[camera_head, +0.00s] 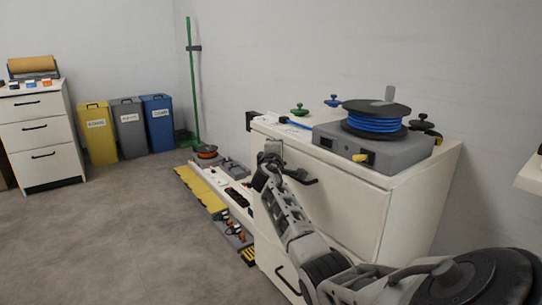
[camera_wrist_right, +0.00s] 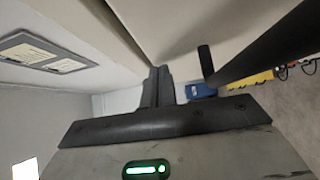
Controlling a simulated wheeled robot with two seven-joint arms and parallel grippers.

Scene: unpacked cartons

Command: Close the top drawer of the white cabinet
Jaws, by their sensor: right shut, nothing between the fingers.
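The white cabinet (camera_head: 408,215) stands along the wall at the right of the head view. Its top drawer (camera_head: 345,192) has a dark handle (camera_head: 300,178); a dark bar, likely that handle, crosses the upper right of the wrist view (camera_wrist_right: 262,45). My right gripper (camera_head: 270,157) is at the drawer's front, near its far end, partly hidden by its own wrist. In the wrist view its shut, empty fingers (camera_wrist_right: 158,86) lie close to a pale panel. I cannot tell whether they touch it, nor how far the drawer stands out. My left gripper is not in view.
A grey box (camera_head: 372,150) with a blue cable reel (camera_head: 375,122) sits on the cabinet top. Low yellow-edged trays (camera_head: 200,188) lie on the floor beyond the cabinet. Yellow, grey and blue bins (camera_head: 158,125) and another white drawer unit (camera_head: 40,135) stand farther back. The left floor is clear.

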